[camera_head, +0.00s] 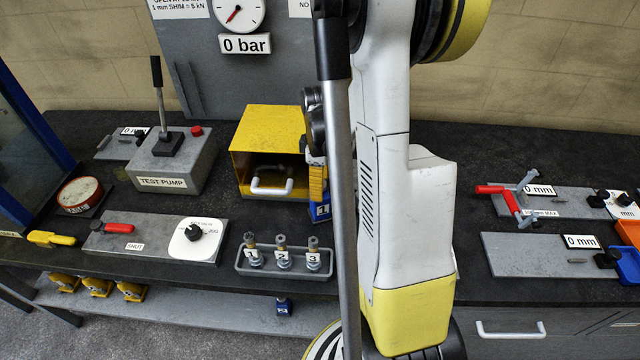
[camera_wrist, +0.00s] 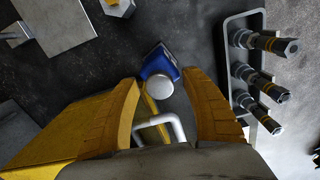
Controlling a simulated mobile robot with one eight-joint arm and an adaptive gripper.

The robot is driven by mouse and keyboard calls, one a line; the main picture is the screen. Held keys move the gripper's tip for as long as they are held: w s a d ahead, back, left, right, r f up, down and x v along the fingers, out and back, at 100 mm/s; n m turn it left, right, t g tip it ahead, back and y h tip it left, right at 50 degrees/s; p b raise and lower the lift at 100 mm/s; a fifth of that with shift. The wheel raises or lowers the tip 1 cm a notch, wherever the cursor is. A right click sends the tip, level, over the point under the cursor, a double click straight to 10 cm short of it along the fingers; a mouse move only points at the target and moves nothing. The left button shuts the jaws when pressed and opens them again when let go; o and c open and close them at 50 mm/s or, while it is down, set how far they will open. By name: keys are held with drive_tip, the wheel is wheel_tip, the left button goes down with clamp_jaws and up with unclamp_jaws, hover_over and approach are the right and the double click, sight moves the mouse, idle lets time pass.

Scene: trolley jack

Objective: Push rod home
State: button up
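My gripper (camera_head: 318,192) is in front of the right side of the yellow box, pointing down. In the wrist view its yellow fingers (camera_wrist: 163,85) are apart. A blue piece (camera_wrist: 158,64) with a pale round end lies at the fingertips, with a small gap seen on each side. In the head view a blue piece (camera_head: 321,212) marked 1 shows just under the fingers. I cannot tell whether it touches them. A long grey rod (camera_head: 345,200) with a black upper grip stands upright in the foreground, before my arm. I cannot tell which rod the task means.
The open yellow box (camera_head: 270,125) has a white handle (camera_head: 271,187). A grey tray (camera_head: 243,267) holds three numbered cylinders close by. The test pump (camera_head: 172,160) and a plate with a red lever (camera_head: 118,228) stand left. The gauge reads 0 bar. Clamps and plates lie right.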

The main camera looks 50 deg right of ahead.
wheel_tip(320, 180, up, 12)
idle(0.6)
drive_tip(key=shift+a, duration=0.1)
idle(0.4)
